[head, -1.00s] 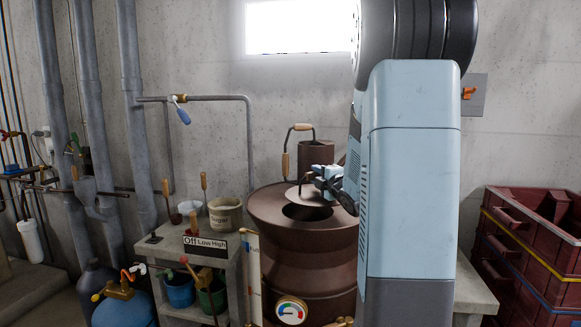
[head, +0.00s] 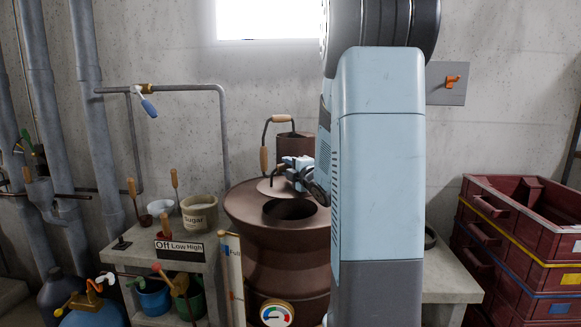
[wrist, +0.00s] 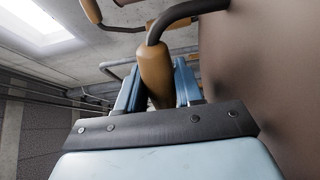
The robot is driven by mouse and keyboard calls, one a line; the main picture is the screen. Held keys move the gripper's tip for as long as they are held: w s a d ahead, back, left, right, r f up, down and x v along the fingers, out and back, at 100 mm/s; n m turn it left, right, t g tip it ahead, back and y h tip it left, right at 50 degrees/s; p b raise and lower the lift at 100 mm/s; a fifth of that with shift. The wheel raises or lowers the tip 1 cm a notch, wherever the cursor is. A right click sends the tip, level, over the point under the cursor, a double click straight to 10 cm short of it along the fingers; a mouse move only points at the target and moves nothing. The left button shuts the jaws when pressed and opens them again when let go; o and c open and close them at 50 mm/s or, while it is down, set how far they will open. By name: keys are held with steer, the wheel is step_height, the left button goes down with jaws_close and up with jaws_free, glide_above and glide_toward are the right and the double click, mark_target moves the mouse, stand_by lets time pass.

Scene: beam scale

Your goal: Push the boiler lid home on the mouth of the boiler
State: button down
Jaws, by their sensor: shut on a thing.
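The brown boiler (head: 278,255) stands in the middle of the head view, its mouth (head: 290,208) a dark opening partly uncovered at the top. A paler brown disc, which looks like the boiler lid (head: 273,188), lies over the back left of the mouth, not centred on it. My gripper (head: 292,172) is just above this disc. In the wrist view my gripper (wrist: 158,85) is shut on a wooden grip (wrist: 155,68) on a dark curved rod. A large brown surface fills the right of that view. The contact between lid and rim is hidden.
A brown cylinder (head: 294,146) stands behind the boiler, beside a dark bar with wooden grips (head: 264,160). A shelf with a sugar pot (head: 199,213) and bowls is to the left. Stacked red crates (head: 515,250) stand to the right. A pipe (head: 200,88) runs along the wall.

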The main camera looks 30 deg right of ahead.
mark_target(290, 184)
steer(key=shift+d+f, duration=0.15)
steer(key=shift+f, duration=2.2)
steer(key=shift+s+f, duration=0.1)
steer(key=shift+f, duration=1.25)
steer(key=c, duration=0.6)
jaws_free()
steer(key=shift+c, duration=0.2)
steer(key=shift+s, duration=0.1)
